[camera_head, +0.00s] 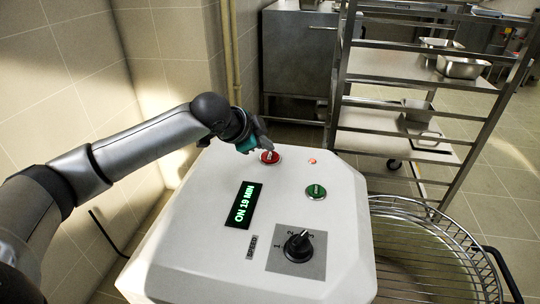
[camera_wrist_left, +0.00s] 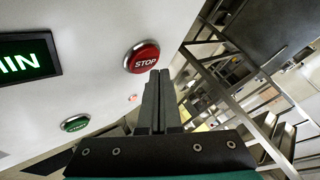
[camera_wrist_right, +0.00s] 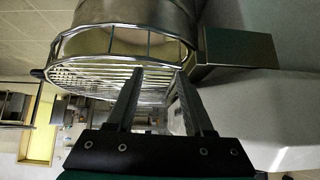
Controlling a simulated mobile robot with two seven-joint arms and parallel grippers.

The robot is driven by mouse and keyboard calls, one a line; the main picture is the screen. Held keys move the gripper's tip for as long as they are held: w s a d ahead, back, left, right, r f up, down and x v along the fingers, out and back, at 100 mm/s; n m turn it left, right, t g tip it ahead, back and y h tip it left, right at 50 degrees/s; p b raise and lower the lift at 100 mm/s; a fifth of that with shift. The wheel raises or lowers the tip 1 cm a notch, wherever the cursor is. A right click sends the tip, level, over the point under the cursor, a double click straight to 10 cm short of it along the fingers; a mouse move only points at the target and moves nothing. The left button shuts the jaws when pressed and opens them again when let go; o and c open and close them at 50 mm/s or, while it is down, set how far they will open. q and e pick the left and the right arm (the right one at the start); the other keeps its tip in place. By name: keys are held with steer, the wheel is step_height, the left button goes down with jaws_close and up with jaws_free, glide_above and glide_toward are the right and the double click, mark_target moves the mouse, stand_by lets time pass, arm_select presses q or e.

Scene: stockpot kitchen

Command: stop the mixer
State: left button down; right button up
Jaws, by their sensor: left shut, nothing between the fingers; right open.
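The mixer (camera_head: 190,240) has a white top with a lit green display (camera_head: 243,205) that reads "ON 19 MIN". The red STOP button (camera_head: 270,157) is at its far edge, and it also shows in the left wrist view (camera_wrist_left: 142,57). My left gripper (camera_head: 262,146) is shut and empty, its tips close to the red button; I cannot tell whether they touch it. In the left wrist view the fingertips (camera_wrist_left: 159,73) appear just below the button. The green button (camera_head: 316,191) is nearer and to the right. My right gripper (camera_wrist_right: 160,72) is open and empty.
A speed knob (camera_head: 298,246) sits on the near part of the mixer top. A small red light (camera_head: 312,161) glows by the red button. A wire guard (camera_head: 440,205) over the bowl is at the right. A steel rack (camera_head: 400,135) stands behind; a tiled wall (camera_head: 60,90) is at the left.

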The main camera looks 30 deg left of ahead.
mark_target(266, 158)
stand_by(0.5)
arm_select(q)
steer(key=shift+f+p, duration=0.4)
steer(key=shift+p, duration=0.05)
steer(key=shift+f, duration=0.55)
stand_by(0.6)
steer(key=shift+r, duration=0.1)
steer(key=shift+r+p, duration=0.8)
steer(key=shift+p, duration=0.7)
step_height(266, 158, up, 5)
steer(key=p, duration=0.6)
steer(key=shift+r+p, duration=0.1)
steer(key=shift+p, duration=0.3)
